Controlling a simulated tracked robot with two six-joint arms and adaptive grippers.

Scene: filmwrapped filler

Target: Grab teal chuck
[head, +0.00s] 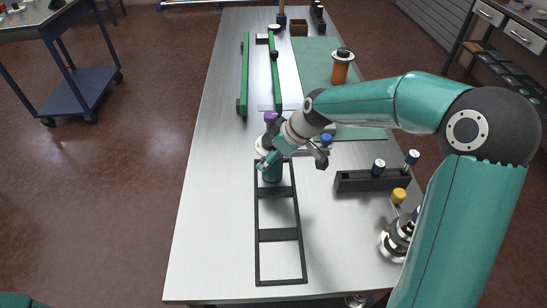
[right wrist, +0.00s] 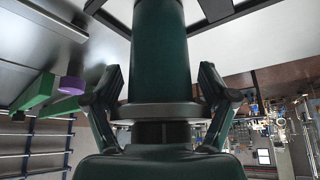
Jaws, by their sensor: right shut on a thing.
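The teal chuck (head: 272,173) is a dark teal cylinder at the far end of the black rack frame (head: 257,225). My right gripper (head: 268,160) is shut on it, partly covering its upper part. In the right wrist view the chuck (right wrist: 158,50) stands between the two fingers of my right gripper (right wrist: 158,95), with its dark grey collar close to the palm. I cannot tell whether its lower end rests in the rack or hangs just above it. My left gripper is out of view.
A black block (head: 372,181) with blue-topped holders stands right of the rack. A yellow-topped holder (head: 399,195) is near my right arm. Purple (head: 271,117) and blue (head: 326,140) tops are close behind the gripper. Green rails (head: 244,75) and an orange cylinder (head: 341,68) stand farther back. The table's left side is clear.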

